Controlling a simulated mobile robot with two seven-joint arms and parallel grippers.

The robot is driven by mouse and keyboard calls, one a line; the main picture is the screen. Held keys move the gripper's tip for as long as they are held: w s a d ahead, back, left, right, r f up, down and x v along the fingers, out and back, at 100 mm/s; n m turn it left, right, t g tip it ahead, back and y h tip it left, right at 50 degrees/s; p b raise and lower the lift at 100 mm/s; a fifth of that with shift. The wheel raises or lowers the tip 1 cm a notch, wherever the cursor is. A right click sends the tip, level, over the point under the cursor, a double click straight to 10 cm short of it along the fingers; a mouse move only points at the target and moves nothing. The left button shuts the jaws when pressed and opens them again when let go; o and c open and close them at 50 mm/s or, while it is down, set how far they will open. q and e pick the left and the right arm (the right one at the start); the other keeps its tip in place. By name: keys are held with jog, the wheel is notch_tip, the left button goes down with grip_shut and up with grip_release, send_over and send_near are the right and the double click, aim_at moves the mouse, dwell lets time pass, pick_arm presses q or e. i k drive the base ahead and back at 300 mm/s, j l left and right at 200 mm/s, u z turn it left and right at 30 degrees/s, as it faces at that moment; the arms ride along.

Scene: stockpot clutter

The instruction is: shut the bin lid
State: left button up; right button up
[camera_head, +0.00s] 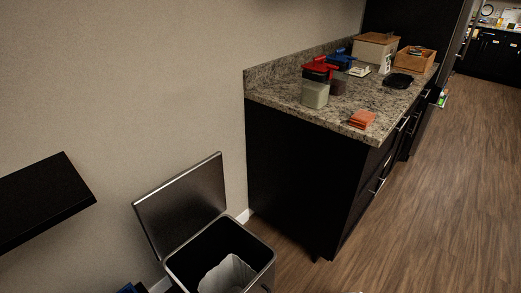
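The bin (262,272) stands on the floor at the bottom of the head view, against the wall and left of the counter. Its lower part is cut off by the picture's edge. Its grey metal lid (181,204) is open, tilted up and back towards the wall. A whitish liner or bag (228,274) shows inside the dark opening. Neither of my grippers shows in the head view.
A dark cabinet with a granite counter (335,122) stands right of the bin, holding jars, boxes and orange pieces (361,119). A black shelf (40,200) juts in at left. A blue item (128,288) lies bottom left. Wooden floor (440,210) at right is clear.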

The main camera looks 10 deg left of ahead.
aim_at(171, 213)
jog(key=k+j+z, duration=0.1)
jog(key=k+j, duration=0.5)
jog(key=k, duration=0.15)
jog(key=i+l, duration=0.25)
jog(key=l, duration=0.2)
jog(key=i+l, duration=0.25)
jog(key=l, duration=0.15)
jog(key=i+l+z, duration=0.1)
jog(key=i+l, duration=0.15)
jog(key=l, duration=0.2)
